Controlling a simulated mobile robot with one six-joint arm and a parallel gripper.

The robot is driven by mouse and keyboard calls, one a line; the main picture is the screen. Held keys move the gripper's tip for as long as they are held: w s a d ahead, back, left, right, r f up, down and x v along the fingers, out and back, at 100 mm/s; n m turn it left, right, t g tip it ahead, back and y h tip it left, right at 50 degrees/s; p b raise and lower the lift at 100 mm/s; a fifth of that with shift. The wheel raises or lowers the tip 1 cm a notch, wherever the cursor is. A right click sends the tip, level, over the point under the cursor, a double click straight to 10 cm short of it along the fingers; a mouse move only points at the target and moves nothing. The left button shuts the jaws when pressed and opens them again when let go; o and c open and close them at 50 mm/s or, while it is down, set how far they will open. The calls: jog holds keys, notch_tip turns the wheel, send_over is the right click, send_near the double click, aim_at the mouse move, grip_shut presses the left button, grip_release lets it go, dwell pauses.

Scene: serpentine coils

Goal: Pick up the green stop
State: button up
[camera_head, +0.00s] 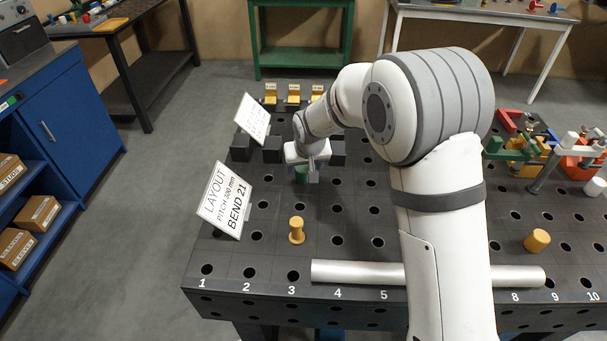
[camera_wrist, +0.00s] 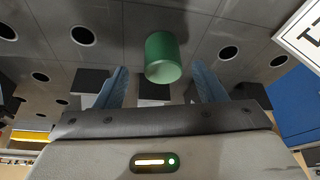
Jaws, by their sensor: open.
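The green stop is a short green cylinder standing on the dark perforated table. In the wrist view the green stop (camera_wrist: 162,58) lies ahead of my gripper (camera_wrist: 160,85), in line with the gap between its two blue-grey fingers. The fingers are apart with nothing held between them. In the head view my gripper (camera_head: 312,172) is at the far left part of the table, and the green stop (camera_head: 301,175) shows partly behind and beside the fingers. I cannot tell the exact gap between them.
A white layout sign (camera_head: 226,200) stands left of my gripper, with a second sign (camera_head: 252,118) behind it. Dark blocks (camera_head: 272,150) stand close by. A yellow stop (camera_head: 296,230) and a silver tube (camera_head: 358,273) are nearer the front. Colored clamps (camera_head: 520,150) crowd the right.

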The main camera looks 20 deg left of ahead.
aim_at(302, 169)
jog(key=x, duration=0.4)
jog(key=shift+a+p, duration=0.2)
jog(key=shift+p, duration=0.15)
jog(key=c, duration=1.4)
